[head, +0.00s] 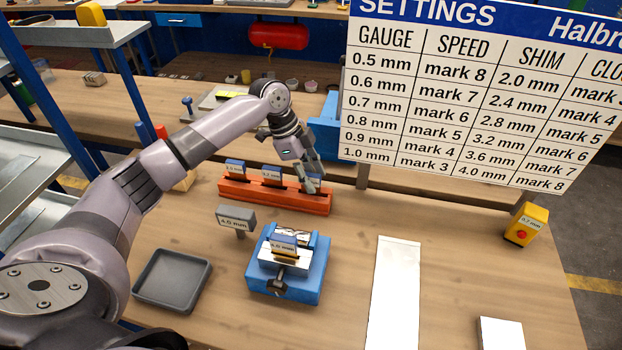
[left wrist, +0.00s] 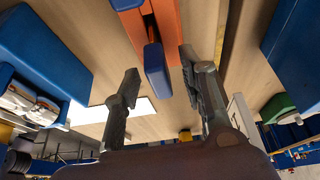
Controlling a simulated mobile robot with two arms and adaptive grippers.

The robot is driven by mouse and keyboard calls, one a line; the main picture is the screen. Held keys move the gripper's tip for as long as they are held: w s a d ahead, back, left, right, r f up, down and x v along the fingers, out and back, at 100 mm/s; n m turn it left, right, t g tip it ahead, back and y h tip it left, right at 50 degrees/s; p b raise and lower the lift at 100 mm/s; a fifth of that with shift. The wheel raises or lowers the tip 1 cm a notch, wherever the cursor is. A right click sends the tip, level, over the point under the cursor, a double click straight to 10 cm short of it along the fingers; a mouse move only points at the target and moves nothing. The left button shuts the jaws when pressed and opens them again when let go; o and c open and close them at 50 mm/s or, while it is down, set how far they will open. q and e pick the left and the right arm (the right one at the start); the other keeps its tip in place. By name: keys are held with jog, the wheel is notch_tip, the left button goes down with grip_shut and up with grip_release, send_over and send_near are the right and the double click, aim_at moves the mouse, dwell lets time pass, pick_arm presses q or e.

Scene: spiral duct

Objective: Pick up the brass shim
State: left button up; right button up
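An orange rack (head: 275,195) on the workbench holds upright blue-topped pieces with white labels, one at the left (head: 235,168), one in the middle (head: 271,174) and one at the right end. My left gripper (head: 311,178) is over the rack's right end, pointing down, and partly hides the piece there. In the left wrist view the left gripper (left wrist: 158,75) has its fingers apart, with a blue piece (left wrist: 156,72) showing in the gap, seemingly untouched. I cannot tell which piece is the brass shim; no brass surface shows clearly. My right gripper is not in view.
A blue vise-like fixture (head: 289,277) holds a labelled blue piece. A grey tray (head: 172,279), a grey label stand (head: 236,219), a white strip (head: 394,290) and a yellow button box (head: 525,224) are on the bench. A settings board (head: 480,95) stands at the right.

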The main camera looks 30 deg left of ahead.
pick_arm(q)
jog(key=shift+f, duration=0.1)
grip_shut()
dwell(0.4)
